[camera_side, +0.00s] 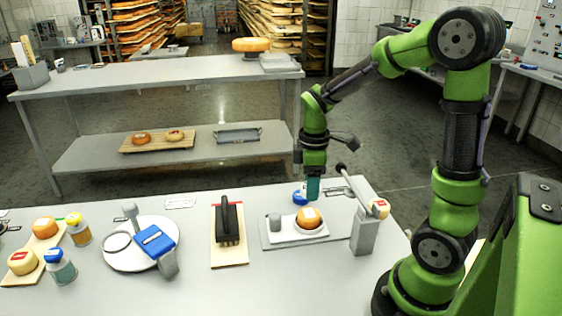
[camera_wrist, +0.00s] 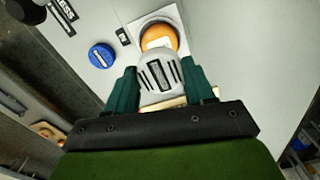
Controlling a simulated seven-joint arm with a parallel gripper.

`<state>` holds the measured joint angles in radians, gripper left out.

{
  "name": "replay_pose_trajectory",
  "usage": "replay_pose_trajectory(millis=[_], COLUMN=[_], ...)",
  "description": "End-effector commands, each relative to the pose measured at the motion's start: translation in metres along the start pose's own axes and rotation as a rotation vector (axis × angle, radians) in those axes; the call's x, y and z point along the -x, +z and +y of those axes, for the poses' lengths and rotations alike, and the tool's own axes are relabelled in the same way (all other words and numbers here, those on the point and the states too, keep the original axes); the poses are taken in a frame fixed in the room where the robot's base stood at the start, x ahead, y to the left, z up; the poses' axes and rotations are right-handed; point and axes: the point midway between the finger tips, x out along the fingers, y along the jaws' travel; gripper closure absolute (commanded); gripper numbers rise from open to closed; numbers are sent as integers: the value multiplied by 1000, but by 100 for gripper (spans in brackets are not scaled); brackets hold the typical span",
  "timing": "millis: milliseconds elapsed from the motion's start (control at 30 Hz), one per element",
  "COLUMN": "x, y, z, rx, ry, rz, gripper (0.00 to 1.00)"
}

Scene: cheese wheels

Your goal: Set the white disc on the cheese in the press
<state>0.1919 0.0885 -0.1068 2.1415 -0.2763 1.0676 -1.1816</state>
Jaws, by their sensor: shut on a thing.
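My gripper (camera_side: 313,190) points down above and a little behind the cheese in the side view. In the wrist view my gripper (camera_wrist: 160,88) has its teal fingers on either side of a pale round piece with dark slots, the white disc (camera_wrist: 160,75). The side view does not show the disc clearly. The orange cheese (camera_side: 308,218) sits in the press's white tray (camera_side: 284,236) and carries a white label. The cheese (camera_wrist: 158,33) shows just beyond the disc in the wrist view. The press has a grey post (camera_side: 362,234) and a raised lever (camera_side: 353,185).
A grey cylinder (camera_side: 274,222) stands left of the cheese. A blue round thing (camera_wrist: 102,55) lies beside the press. Left are a board with a black-handled tool (camera_side: 226,225), a round white plate (camera_side: 118,258) with a blue item, and jars. The front table edge is clear.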

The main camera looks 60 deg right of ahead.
Motion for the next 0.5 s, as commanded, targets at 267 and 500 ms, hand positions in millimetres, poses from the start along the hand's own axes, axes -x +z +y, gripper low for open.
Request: replay_pose_trajectory(millis=[267,500], x=[-34,-60], y=[0,0], z=[0,0], rx=[-1,-1], ry=[-3,-1], rz=[-2,-1], gripper=[76,76])
